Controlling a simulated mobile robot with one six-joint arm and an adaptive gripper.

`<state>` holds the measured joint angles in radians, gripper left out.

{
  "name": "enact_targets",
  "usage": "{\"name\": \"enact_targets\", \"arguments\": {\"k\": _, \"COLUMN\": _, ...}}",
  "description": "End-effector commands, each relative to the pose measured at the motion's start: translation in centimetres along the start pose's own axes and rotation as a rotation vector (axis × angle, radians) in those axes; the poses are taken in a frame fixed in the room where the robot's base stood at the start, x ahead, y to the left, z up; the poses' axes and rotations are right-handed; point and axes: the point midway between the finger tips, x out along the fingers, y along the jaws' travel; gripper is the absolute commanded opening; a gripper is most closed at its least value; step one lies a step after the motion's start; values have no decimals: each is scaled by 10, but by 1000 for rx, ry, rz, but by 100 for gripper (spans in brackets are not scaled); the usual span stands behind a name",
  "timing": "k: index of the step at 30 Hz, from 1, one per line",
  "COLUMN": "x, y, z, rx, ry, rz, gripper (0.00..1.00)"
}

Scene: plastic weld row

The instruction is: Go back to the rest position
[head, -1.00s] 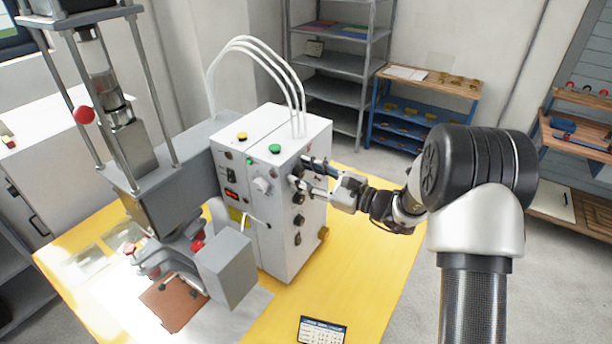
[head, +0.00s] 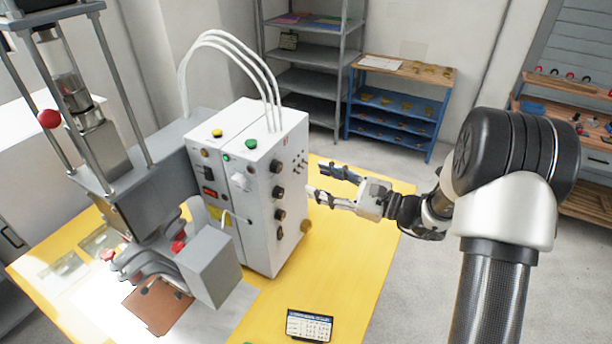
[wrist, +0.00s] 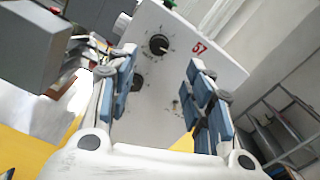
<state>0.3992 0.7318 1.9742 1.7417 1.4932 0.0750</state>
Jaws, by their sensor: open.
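My gripper (head: 330,184) is open and empty, just to the right of the white control box (head: 230,235) in the head view. Its fingers point at the box's side panel with the black knobs (head: 279,192). A gap shows between the fingertips and that panel. In the wrist view my gripper (wrist: 160,80) has its two blue-padded fingers spread wide. Nothing is between the fingers.
A grey press (head: 150,200) stands left of the box on the yellow table (head: 360,240). A small calendar-like card (head: 310,325) stands at the table's front. A blue shelf unit (head: 395,120) and grey shelves (head: 310,80) stand behind. Floor is clear right of the table.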

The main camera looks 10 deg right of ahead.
Motion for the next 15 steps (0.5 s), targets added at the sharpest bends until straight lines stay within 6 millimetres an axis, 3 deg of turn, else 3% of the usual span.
{"name": "enact_targets", "arguments": {"k": 4, "x": -11, "y": 0, "z": 0, "rx": 0, "ry": 1, "rz": 0, "gripper": 47}}
{"name": "enact_targets", "arguments": {"k": 15, "x": -12, "y": 0, "z": 0, "rx": 0, "ry": 0, "rz": 1, "gripper": 47}}
